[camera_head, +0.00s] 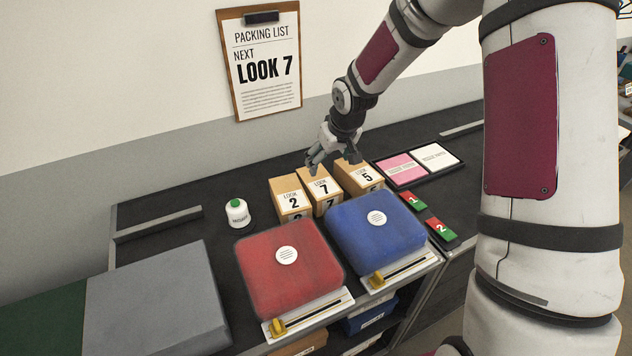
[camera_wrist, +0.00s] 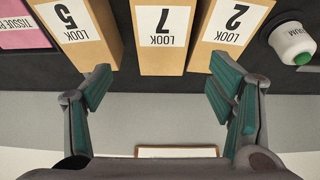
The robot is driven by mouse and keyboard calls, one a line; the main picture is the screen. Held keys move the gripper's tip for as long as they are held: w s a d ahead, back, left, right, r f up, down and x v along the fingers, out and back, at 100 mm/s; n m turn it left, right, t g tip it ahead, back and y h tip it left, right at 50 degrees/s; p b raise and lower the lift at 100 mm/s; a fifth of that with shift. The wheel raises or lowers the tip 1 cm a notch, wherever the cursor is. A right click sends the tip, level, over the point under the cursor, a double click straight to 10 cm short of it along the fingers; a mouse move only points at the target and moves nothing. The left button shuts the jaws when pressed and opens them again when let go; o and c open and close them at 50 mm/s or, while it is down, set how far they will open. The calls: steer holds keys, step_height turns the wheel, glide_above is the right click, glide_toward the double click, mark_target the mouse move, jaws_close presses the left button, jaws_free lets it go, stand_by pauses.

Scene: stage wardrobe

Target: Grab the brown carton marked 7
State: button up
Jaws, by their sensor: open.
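The brown carton marked 7 (camera_head: 320,190) stands on the dark counter between the carton marked 2 (camera_head: 290,200) and the carton marked 5 (camera_head: 360,177). In the wrist view the carton marked 7 (camera_wrist: 163,60) stands upside down in the picture at top centre, between the 5 carton (camera_wrist: 88,40) and the 2 carton (camera_wrist: 228,35). My gripper (camera_head: 334,158) is above and behind the carton row. In the wrist view my open gripper (camera_wrist: 163,92) has its fingers spread to either side of the 7 carton's line, with nothing between them.
A white jar with a green cap (camera_head: 237,213) stands left of the cartons. Red (camera_head: 288,268) and blue (camera_head: 375,230) padded blocks lie in front. A tray with pink and white cards (camera_head: 417,164) is at right. A packing list reading LOOK 7 (camera_head: 264,60) hangs on the wall.

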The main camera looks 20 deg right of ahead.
mark_target(320, 181)
steer(key=p+x, duration=0.1)
steer(key=x, duration=1.3)
steer(key=shift+w+a+f, duration=0.15)
steer(key=shift+w+f, duration=0.05)
steer(key=shift+f, duration=0.1)
steer(key=shift+c, duration=0.3)
steer(key=c, duration=1)
steer(key=shift+o, duration=0.2)
